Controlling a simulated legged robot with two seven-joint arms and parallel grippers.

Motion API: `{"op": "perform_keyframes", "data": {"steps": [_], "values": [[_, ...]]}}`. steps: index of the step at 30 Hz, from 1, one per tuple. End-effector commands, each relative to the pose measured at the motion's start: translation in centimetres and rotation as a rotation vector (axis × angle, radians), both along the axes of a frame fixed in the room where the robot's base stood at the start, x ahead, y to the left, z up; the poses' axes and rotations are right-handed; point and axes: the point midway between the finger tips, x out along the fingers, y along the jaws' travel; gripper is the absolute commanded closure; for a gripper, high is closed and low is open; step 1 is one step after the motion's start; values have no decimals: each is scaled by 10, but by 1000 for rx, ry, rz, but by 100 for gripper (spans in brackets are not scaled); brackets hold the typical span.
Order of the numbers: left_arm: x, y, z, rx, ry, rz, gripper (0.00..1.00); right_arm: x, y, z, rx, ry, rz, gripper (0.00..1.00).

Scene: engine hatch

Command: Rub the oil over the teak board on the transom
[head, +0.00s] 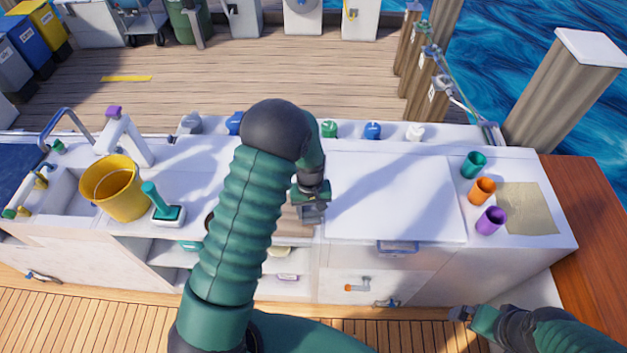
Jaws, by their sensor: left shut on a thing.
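My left gripper (312,207) points down over the middle of the white counter, with its arm across the view. It is shut on a small greyish thing, mostly hidden by the fingers. Just left of the gripper a strip of brown wood (294,222) shows, perhaps the teak board; my arm covers most of it. Whether the held thing touches the wood I cannot tell. No oil can be made out. My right gripper (466,314) is low at the right, in front of the counter and away from it; its jaws are too small to read.
A yellow bucket (116,187) and a green-handled tool (160,206) stand at the left. Green (473,164), orange (482,191) and purple (490,220) cups stand at the right beside a tan sheet (528,208). The white hatch lid (390,195) is clear.

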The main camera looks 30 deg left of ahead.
Motion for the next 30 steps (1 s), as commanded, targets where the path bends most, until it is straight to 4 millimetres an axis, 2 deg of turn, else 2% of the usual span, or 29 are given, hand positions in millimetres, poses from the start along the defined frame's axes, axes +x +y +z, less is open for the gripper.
{"op": "perform_keyframes", "data": {"steps": [1,10,30], "values": [[1,-1,9,1,-1,-1,84,0,0,8,0,0,0,0],[2,-1,33,3,0,-4,84,0,0,27,0,0,0,0],[3,1,34,1,0,-4,84,0,0,27,0,0,0,0]]}}
